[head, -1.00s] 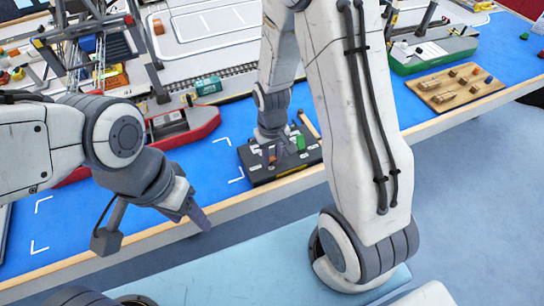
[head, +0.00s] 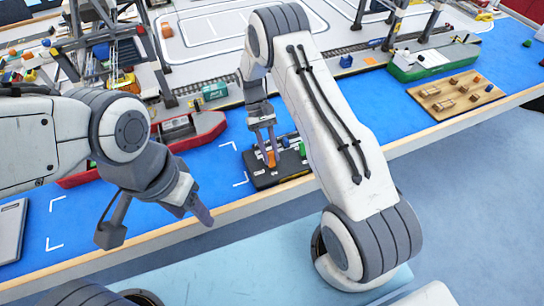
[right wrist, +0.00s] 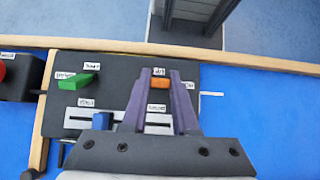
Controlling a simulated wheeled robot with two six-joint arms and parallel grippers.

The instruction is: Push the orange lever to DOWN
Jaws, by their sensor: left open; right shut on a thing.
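The orange lever (head: 271,158) stands on a black control panel (head: 262,182) at the table's front edge. In the right wrist view, the orange lever (right wrist: 160,83) lies between the two purple fingers of my right gripper (right wrist: 161,80), which is shut on it. In the head view my right gripper (head: 266,144) reaches down to the panel from above. The panel also carries a green lever (right wrist: 84,82) and a blue knob (right wrist: 101,121). Small white labels sit beside them, too blurred to read surely. My left gripper (head: 192,210) is open and empty near the table's front edge.
A red ship (head: 205,128) lies left of the panel and a green ship (head: 430,63) at the back right. A wooden board (head: 443,104) with small blocks is on the right. A crane frame stands back left. Blue table surface is free right of the panel.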

